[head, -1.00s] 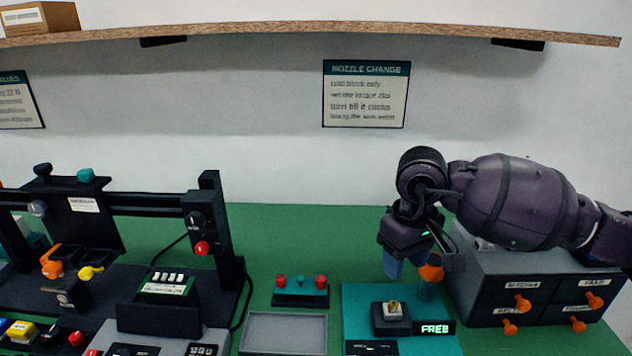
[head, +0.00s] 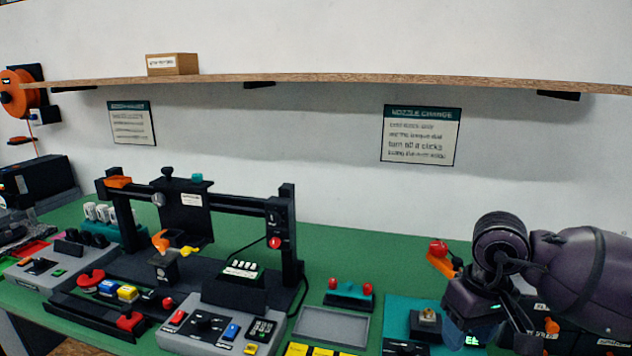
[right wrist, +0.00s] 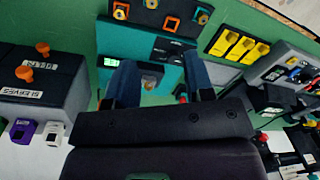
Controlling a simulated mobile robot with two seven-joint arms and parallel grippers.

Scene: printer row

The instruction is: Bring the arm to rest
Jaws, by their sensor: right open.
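My right arm comes in from the right in the head view, and its dark purple gripper (head: 468,335) hangs over the right part of the teal station (head: 400,303). The gripper points down and covers part of a lit green display. In the right wrist view its two blue fingers (right wrist: 163,80) are spread apart with nothing held between them. The teal station (right wrist: 140,50) and its green display (right wrist: 110,61) lie beyond the fingers. I cannot tell the exact height above the station. My left gripper is in neither view.
A drawer cabinet with orange knobs (head: 551,326) is partly hidden behind my right arm. Left of the station are a grey tray (head: 331,326), a red-and-teal block (head: 349,293) and a black printer frame (head: 287,240). A wooden shelf (head: 350,82) runs above.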

